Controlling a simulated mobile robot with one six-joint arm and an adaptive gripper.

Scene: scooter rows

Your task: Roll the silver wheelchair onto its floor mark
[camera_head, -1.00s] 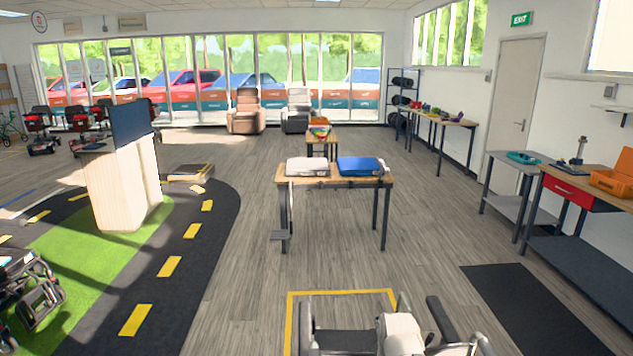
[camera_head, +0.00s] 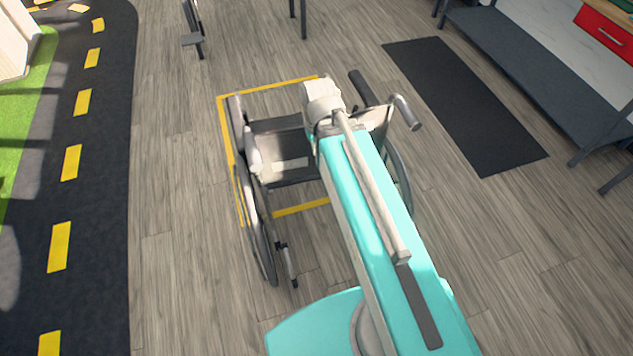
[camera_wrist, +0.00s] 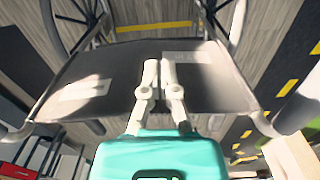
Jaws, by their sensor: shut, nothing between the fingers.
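The silver wheelchair (camera_head: 280,130), with a grey frame and dark seat fabric, stands upright over the yellow-outlined floor mark (camera_head: 268,88). Its left large wheel (camera_head: 258,230) reaches past the mark's near edge in the head view. The right wheel is partly behind my arm. In the wrist view, the wheelchair's grey fabric (camera_wrist: 95,80) spans behind my gripper (camera_wrist: 160,65), with a bar or handle at each side. My gripper is shut and empty, near the fabric; I cannot tell whether it touches. In the head view the fingers are hidden behind my arm.
A black floor mat (camera_head: 465,105) lies to the right, beside a dark low shelf (camera_head: 540,70). A black track with yellow dashes (camera_head: 72,162) runs along the left. Wooden floor is clear on both sides of the wheelchair.

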